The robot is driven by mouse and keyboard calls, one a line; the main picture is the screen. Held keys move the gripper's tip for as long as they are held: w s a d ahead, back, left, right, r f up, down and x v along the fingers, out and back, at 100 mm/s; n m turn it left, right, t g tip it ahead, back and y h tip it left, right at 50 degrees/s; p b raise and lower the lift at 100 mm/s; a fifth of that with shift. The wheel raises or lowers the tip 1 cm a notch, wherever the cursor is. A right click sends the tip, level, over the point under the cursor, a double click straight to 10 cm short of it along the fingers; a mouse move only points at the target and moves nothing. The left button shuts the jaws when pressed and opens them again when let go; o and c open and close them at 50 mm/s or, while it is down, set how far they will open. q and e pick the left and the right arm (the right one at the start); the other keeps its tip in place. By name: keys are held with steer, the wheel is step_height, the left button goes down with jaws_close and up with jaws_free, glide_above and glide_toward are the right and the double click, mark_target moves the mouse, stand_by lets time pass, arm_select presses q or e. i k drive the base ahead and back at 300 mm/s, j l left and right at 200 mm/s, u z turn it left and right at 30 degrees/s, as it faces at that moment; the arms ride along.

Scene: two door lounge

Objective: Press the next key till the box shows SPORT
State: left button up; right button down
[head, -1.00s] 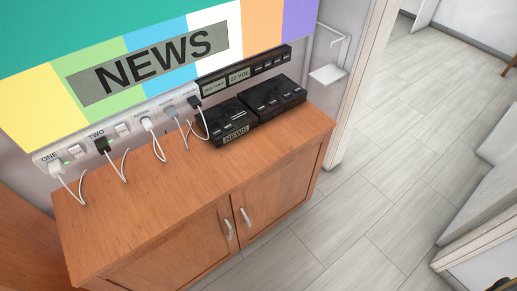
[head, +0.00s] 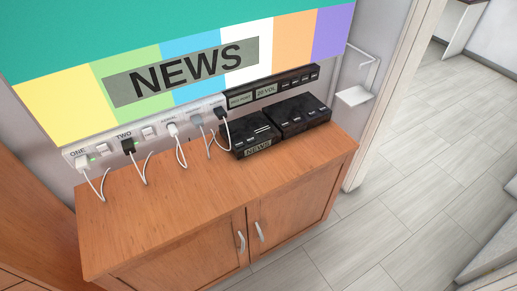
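The screen (head: 55,40) on the wall is lit with coloured bars and a label reading NEWS (head: 190,72). Two black boxes stand side by side on the wooden cabinet. The left box (head: 243,130) has a small front display reading NEWS (head: 258,149) and several small keys on top. The right box (head: 298,114) also has several small keys; their lettering is too small to read. Neither of my grippers is in view.
A black panel (head: 272,87) with small displays, one reading 20 VOL, runs under the screen. A power strip (head: 148,134) with several plugs and loose white cables is left of the boxes. The cabinet top (head: 150,210) is otherwise clear. A white wall shelf (head: 354,95) and open floor (head: 400,200) lie right.

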mark_target(252, 139)
steer(key=i+l+u, duration=0.3)
steer(key=l, duration=0.3)
steer(key=i+l+u, duration=0.3)
steer(key=l, duration=0.4)
steer(key=i+l+u, duration=0.3)
steer(key=l, duration=0.45)
steer(key=i+l+u, duration=0.15)
steer(key=l, duration=0.25)
